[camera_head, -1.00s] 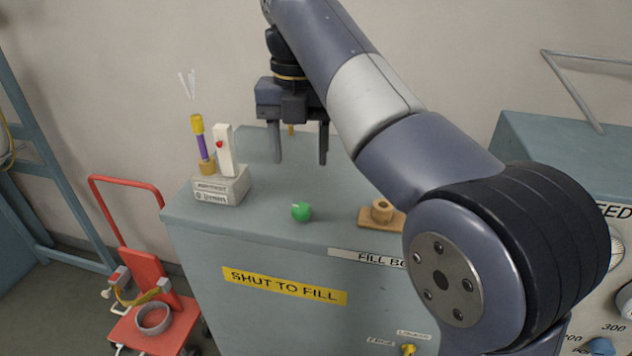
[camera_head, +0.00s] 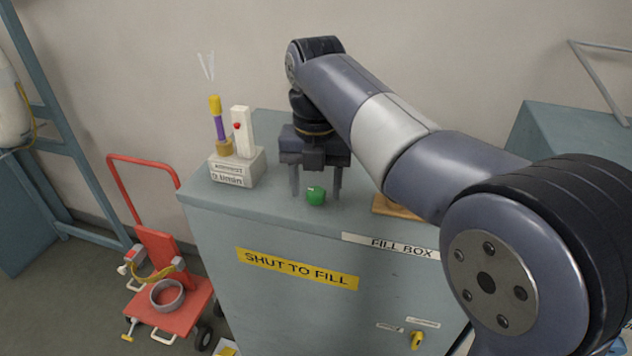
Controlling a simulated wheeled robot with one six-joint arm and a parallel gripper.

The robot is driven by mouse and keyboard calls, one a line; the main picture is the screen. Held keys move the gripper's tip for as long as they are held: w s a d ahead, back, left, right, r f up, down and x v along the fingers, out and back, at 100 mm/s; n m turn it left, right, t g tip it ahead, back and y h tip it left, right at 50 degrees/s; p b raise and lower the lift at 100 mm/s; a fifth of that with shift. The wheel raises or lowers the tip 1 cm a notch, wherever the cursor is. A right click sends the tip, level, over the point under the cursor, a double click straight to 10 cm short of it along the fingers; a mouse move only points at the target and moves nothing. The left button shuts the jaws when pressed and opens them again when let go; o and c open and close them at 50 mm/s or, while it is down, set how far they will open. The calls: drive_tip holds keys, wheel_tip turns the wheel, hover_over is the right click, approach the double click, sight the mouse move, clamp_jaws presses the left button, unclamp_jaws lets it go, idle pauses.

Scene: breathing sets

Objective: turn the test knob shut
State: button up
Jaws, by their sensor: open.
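My gripper (camera_head: 316,193) points down over the box top, jaws open. I cannot tell the exact depth between the fingers and the knob. A small yellow knob (camera_head: 417,340) is on the box's front face, low at the right, beside small unreadable labels.
A grey block (camera_head: 232,176) with a white upright piece and a yellow-purple tube stands left of my gripper. A wooden piece (camera_head: 393,208) lies to the right, partly hidden by my arm. A red trolley (camera_head: 172,311) stands on the floor at left.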

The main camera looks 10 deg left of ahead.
drive_tip(key=shift+f, duration=0.1)
drive_tip(key=shift+c, duration=0.2)
drive_tip(key=c, duration=0.9)
